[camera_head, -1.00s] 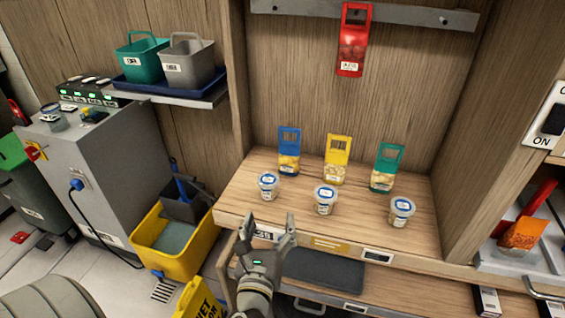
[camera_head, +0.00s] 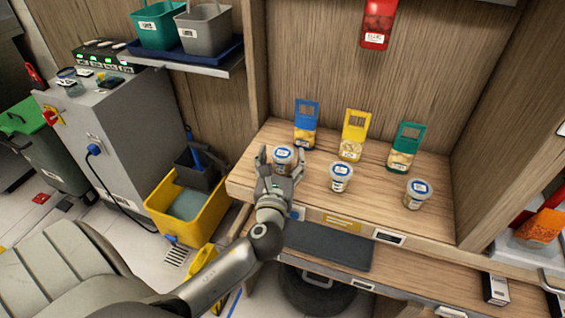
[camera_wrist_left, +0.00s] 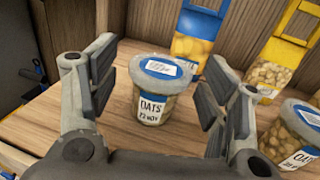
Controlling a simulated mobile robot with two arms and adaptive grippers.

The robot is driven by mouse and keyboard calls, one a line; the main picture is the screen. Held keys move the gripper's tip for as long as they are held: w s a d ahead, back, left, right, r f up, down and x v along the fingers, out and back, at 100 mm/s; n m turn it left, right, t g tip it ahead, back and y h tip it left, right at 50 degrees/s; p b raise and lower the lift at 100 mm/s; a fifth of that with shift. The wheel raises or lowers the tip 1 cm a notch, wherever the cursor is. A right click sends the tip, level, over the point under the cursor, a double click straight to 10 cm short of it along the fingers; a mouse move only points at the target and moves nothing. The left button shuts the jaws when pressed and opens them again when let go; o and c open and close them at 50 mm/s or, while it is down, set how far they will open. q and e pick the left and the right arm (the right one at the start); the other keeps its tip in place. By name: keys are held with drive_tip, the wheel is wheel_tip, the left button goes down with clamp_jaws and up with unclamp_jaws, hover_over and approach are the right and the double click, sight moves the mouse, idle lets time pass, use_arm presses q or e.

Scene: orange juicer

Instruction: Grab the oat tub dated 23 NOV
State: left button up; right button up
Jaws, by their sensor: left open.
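The oat tub dated 23 NOV (camera_wrist_left: 152,101) stands upright on the wooden shelf, its label reading "OATS 23 NOV" in the left wrist view. In the head view this tub (camera_head: 283,156) is the leftmost of three lidded tubs. My left gripper (camera_head: 280,160) is open, with one finger on either side of the tub. In the left wrist view the left gripper (camera_wrist_left: 155,95) shows gaps between its pads and the tub. My right gripper is not in view.
Blue (camera_head: 305,125), yellow (camera_head: 352,136) and green-topped (camera_head: 403,147) packs stand behind the tubs. A red pack (camera_head: 377,25) hangs above. The middle tub also shows close to the right finger in the wrist view (camera_wrist_left: 293,135). The shelf's front edge (camera_head: 330,215) lies below.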

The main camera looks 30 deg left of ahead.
use_arm(q)
drive_tip(key=shift+x, duration=1)
drive_tip(key=shift+s, duration=0.1)
drive_tip(key=c, duration=1)
